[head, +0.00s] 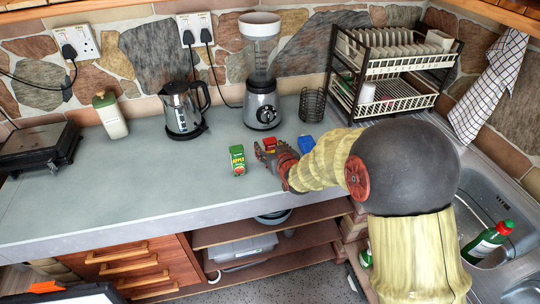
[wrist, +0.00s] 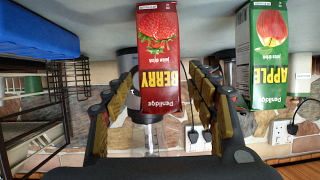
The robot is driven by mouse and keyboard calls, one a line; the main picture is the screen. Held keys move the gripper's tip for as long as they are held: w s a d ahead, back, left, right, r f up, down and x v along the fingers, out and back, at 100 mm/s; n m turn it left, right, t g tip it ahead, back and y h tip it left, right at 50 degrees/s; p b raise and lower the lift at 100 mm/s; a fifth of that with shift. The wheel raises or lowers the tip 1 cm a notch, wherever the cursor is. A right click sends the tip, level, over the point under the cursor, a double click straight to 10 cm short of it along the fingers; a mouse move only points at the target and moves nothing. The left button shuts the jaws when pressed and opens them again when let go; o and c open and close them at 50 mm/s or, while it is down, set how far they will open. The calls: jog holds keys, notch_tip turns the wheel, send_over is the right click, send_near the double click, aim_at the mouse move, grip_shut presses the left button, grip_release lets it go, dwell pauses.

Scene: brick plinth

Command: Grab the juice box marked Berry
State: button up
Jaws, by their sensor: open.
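The red juice box marked BERRY (wrist: 158,95) appears upside down in the wrist view, upright on the counter and between my two fingers, with strawberries on its front. In the head view its red top (head: 270,141) shows just beyond my gripper (head: 271,157), which hides most of it. My gripper is open, with a finger on each side of the box; gaps show beside it, and I cannot tell how deep it sits between them. A green juice box marked APPLE (head: 238,160) stands to the left in the head view; it also shows in the wrist view (wrist: 268,60).
A blue box (head: 306,144) stands close to the right of my gripper. A blender (head: 262,105), a kettle (head: 183,110) and a wire holder (head: 312,105) stand behind. A dish rack (head: 395,75) is at the back right. The counter at left front is clear.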

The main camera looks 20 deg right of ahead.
jog(key=shift+w, duration=0.1)
jog(key=shift+c, duration=1.4)
jog(key=c, duration=1.1)
jog(key=shift+c, duration=0.3)
